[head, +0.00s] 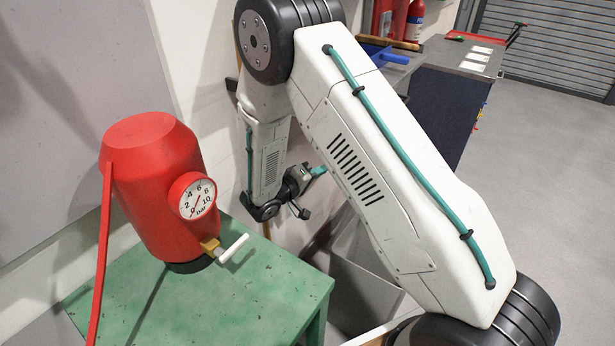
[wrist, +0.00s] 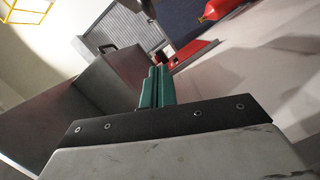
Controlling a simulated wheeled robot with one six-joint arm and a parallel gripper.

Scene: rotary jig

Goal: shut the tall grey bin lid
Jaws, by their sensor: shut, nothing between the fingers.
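The tall grey bin (head: 362,290) stands on the floor beyond the green table in the head view, partly hidden behind my arm. In the wrist view, grey panels of what looks like the bin (wrist: 55,120) fill the left side, with a dark handle (wrist: 107,47) at the upper edge of one panel. I cannot tell clearly which panel is the lid or how far it stands open. My gripper (head: 312,182) is near the wall, above and left of the bin in the head view. Its teal fingers (wrist: 157,84) are shut and empty; contact with the bin is unclear.
A red tank (head: 155,195) with a gauge and white-handled valve stands on the green table (head: 250,290) at left. A dark cabinet (head: 440,105) and a red extinguisher (head: 414,22) are at the back. Open grey floor lies at right.

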